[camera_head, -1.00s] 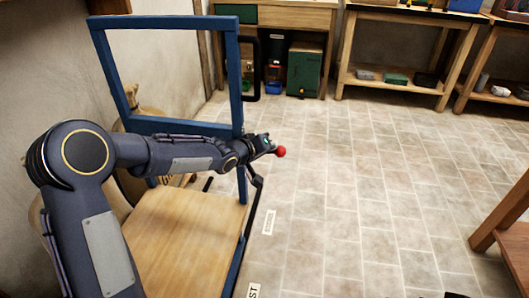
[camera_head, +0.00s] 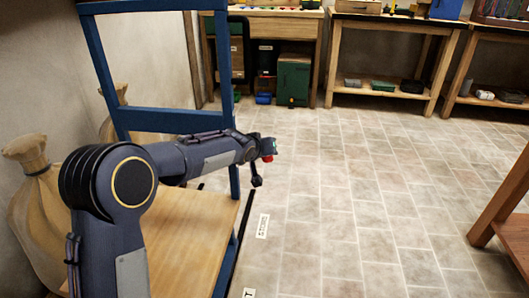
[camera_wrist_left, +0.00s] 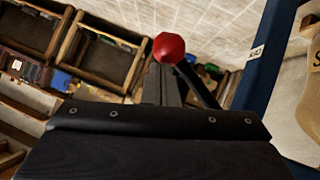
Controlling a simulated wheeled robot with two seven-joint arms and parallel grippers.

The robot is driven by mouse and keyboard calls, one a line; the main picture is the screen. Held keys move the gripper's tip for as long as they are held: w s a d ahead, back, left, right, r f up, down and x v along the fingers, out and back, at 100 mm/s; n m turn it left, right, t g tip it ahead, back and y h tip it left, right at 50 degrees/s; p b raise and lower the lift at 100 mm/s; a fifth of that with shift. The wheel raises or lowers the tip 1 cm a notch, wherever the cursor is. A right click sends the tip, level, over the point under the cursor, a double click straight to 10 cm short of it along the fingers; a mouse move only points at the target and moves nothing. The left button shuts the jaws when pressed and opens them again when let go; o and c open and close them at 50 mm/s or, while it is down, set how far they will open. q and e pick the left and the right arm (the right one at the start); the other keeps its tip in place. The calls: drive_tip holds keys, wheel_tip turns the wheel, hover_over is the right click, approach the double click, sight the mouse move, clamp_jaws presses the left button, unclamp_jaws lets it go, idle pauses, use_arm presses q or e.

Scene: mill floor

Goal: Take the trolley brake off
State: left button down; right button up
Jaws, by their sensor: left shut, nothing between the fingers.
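The trolley has a blue tube frame (camera_head: 160,120) and a wooden deck (camera_head: 185,235), at the left of the head view. A red knob (camera_head: 268,157) shows beside the frame, partly hidden by my left gripper (camera_head: 269,148). In the left wrist view the red knob (camera_wrist_left: 169,47) sits on a dark lever (camera_wrist_left: 203,90) slanting down to the right. My left gripper (camera_wrist_left: 160,85) is shut and empty, its fingertips close below the knob. I cannot tell whether they touch it. My right gripper is out of view.
Tied sacks (camera_head: 40,195) stand against the wall left of the trolley. Benches, one with a green box (camera_head: 293,80) beneath it, line the back. A wooden table (camera_head: 502,205) stands at the right edge. The tiled floor (camera_head: 370,190) between is clear.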

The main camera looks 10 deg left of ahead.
use_arm(q)
drive_tip(key=shift+f, duration=0.25)
idle(0.3)
drive_tip(key=s+a+r+p, duration=0.1)
drive_tip(key=s+r+p, duration=0.3)
drive_tip(key=s+r, duration=0.4)
wheel_tip(320, 180, up, 2)
drive_tip(key=shift+s+r+p, duration=0.2)
drive_tip(key=shift+s+p, duration=0.05)
drive_tip(key=shift+p, duration=0.15)
